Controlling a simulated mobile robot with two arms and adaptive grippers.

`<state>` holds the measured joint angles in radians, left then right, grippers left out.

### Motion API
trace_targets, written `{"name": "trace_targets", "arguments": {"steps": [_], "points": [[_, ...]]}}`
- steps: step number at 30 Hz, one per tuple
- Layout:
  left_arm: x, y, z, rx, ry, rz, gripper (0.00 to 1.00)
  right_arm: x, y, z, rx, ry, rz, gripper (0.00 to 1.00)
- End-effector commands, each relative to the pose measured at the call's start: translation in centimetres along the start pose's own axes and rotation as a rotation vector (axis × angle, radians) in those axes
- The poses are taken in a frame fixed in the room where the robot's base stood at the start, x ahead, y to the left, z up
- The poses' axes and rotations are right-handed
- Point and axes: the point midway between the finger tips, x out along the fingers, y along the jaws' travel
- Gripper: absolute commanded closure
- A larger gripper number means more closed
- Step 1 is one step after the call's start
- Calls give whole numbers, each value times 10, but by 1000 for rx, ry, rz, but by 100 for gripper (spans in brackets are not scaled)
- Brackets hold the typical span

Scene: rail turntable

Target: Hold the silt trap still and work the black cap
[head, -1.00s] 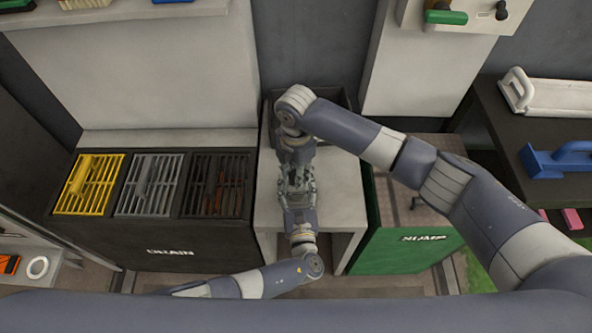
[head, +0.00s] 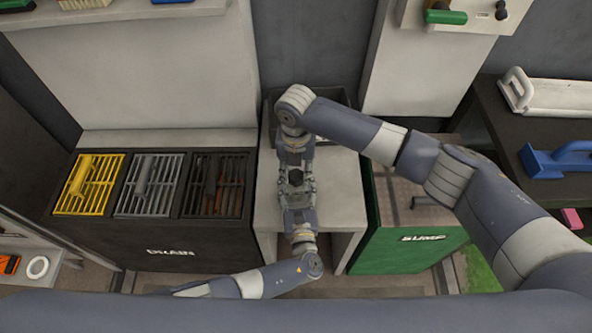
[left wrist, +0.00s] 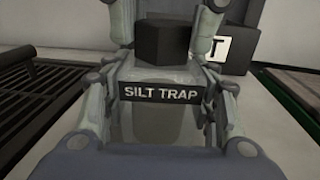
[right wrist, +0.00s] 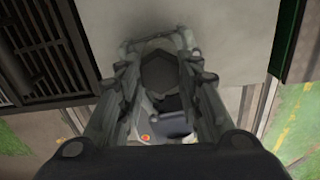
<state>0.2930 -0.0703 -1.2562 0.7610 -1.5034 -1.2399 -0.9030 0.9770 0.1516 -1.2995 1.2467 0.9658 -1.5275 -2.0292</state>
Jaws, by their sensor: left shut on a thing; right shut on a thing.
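The silt trap (left wrist: 162,122) is a translucent grey body with a black "SILT TRAP" label. It stands on the pale bench. The black cap (left wrist: 163,42) is a faceted block on its top; it shows in the head view (head: 296,177) and the right wrist view (right wrist: 158,74). My left gripper (head: 298,196) is shut on the silt trap from the near side, fingers along its two sides. My right gripper (head: 295,163) comes from the far side and is shut on the black cap, its fingers either side of it. The trap's lower body is hidden in the head view.
A black DRAIN case (head: 135,245) with yellow, grey and rusty grates stands left of the pale bench (head: 341,190). A green SUMP bin (head: 410,252) stands right. A dark box (left wrist: 232,50) is behind the trap. Bare bench lies right of my grippers.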

Motion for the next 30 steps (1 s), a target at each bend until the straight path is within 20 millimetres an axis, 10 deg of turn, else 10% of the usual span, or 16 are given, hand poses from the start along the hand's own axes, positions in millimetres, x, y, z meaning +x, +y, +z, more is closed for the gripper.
{"name": "trace_targets", "arguments": {"steps": [13, 14, 16, 30], "points": [[-2, -2, 0, -1, -1, -3, 90, 2, -2, 1, -190, -3, -3, 92], [-2, -2, 0, -1, -1, -3, 90, 2, -2, 1, -190, -3, -3, 63], [-2, -2, 0, -1, -1, -3, 90, 2, -2, 1, -190, -3, -3, 47], [0, 0, 0, 0, -1, 0, 90, 1, 0, 0, -190, -1, -1, 40]]}}
